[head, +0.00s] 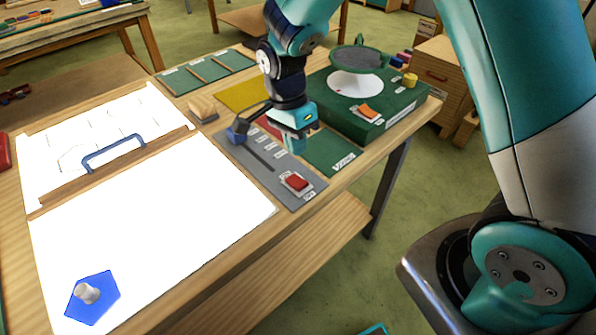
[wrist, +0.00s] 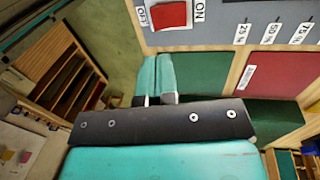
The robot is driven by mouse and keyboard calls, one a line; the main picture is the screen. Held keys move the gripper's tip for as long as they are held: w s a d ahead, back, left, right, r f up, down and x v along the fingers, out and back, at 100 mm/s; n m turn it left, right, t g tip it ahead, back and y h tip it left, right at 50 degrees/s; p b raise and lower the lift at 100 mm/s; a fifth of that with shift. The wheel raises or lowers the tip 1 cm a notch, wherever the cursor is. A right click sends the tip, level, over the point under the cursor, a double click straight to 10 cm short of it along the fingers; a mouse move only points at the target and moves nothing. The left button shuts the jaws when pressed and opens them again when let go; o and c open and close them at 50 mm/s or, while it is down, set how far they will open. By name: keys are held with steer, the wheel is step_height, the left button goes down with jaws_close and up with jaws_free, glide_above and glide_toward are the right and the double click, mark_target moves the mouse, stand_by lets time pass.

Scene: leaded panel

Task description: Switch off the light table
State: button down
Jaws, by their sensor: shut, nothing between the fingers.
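The light table (head: 150,235) glows bright white on the left of the wooden bench. A grey control panel (head: 265,178) lies beside its right edge. A red rocker switch (head: 296,182) sits at the panel's near end; it also shows at the top of the wrist view (wrist: 168,14), between labels reading OFF on the left and ON on the right. My gripper (head: 296,146) is shut and empty, above the bench beyond the switch. In the wrist view its fingertips (wrist: 157,62) point toward the panel, apart from the switch.
A blue glass piece (head: 100,300) with a pale knob lies on the table's near corner. A wooden bar with a blue handle (head: 113,152) crosses the table. A green box (head: 370,110) with an orange switch stands beyond my gripper. Coloured sheets lie behind the panel.

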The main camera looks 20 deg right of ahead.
mark_target(302, 183)
steer(key=f, duration=0.2)
steer(key=s+f+p, duration=0.1)
steer(key=f, duration=0.5)
steer(key=shift+s+d+p, duration=0.2)
steer(key=shift+s+p, duration=0.05)
steer(key=shift+p, duration=0.1)
